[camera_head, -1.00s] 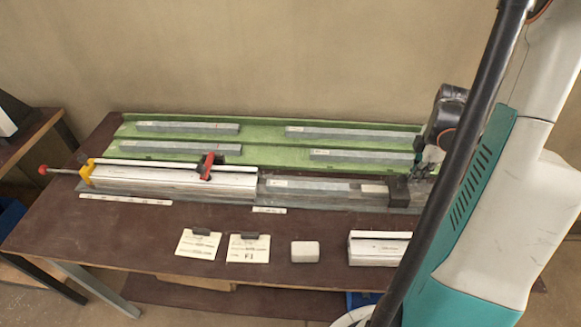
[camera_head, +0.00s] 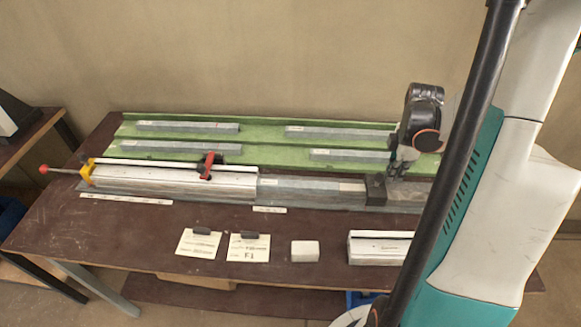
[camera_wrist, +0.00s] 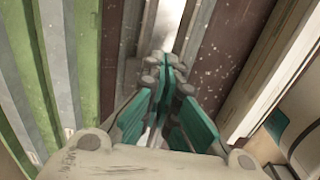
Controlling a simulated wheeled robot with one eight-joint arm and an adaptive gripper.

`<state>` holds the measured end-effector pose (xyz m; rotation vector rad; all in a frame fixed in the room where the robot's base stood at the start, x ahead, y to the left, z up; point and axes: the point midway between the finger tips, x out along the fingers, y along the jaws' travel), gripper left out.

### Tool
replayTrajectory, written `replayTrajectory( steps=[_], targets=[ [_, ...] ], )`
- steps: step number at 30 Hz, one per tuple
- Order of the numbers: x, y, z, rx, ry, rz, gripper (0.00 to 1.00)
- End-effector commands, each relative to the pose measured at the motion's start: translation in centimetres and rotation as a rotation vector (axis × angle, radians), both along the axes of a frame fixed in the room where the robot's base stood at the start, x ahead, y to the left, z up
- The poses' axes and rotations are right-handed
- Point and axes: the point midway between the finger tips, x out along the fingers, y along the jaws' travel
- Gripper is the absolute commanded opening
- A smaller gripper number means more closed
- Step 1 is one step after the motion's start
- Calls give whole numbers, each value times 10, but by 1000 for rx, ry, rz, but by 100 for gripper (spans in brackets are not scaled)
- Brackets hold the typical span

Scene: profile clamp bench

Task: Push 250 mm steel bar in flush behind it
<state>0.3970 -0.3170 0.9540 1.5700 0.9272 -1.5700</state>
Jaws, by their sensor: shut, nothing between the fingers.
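The grey 250 mm steel bar (camera_head: 310,186) lies in the channel, in line with the long white profile (camera_head: 180,182). In the head view its left end meets the profile's right end, with no clear gap visible. A dark block (camera_head: 375,190) stands at the bar's right end. My gripper (camera_head: 394,174) is just right of this block, pointing down; whether it touches the block cannot be told. In the wrist view my gripper (camera_wrist: 165,75) is shut with its fingers together and nothing between them.
A green tray (camera_head: 270,147) with several grey bars lies behind the channel. A red-black clamp (camera_head: 208,165) and a yellow end stop (camera_head: 86,172) sit on the left. Cards (camera_head: 248,248), a small white block (camera_head: 305,251) and a short profile (camera_head: 380,247) lie in front.

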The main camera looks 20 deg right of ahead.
Motion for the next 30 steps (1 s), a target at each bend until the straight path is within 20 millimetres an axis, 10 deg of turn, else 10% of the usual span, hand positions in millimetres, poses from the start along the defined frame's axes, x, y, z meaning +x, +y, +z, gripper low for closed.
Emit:
replayTrajectory(
  steps=[30],
  targets=[
    [34,61,0,1,0,3,0]
  ],
)
